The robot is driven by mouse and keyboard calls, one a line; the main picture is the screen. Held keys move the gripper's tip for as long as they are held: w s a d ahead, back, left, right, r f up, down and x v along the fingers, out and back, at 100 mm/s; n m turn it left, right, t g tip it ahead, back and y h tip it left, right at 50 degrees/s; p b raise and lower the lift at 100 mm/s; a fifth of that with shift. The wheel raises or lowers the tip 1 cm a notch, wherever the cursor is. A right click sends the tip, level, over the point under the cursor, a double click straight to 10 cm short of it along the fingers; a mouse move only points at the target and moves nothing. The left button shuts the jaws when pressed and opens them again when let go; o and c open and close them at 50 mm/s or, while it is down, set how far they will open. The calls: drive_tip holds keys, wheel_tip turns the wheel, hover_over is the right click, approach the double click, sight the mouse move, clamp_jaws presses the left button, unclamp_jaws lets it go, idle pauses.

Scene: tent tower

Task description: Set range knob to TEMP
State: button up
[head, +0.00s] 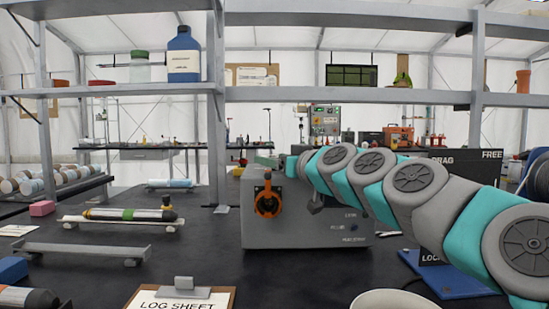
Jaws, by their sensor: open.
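A grey instrument box (290,232) stands on the black bench in the middle of the head view. An orange and black round fitting with a lever-like piece (267,200) is on the left of its front face. Small printed labels are on the lower right of that face, too small to read surely. My arm reaches in from the right and covers the upper right of the box. A dark grey piece at its far end, seemingly my gripper (315,203), is in front of the box face. My gripper is open; its fingertips are not clear. I cannot make out the range knob or its setting.
A clipboard marked LOG SHEET (180,298) and a white round rim (395,300) are at the front. A core-like cylinder on a rack (130,215) lies at left. A blue stand (445,275) is at right. A shelf (350,95) crosses above.

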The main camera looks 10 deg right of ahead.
clamp_jaws()
idle(0.7)
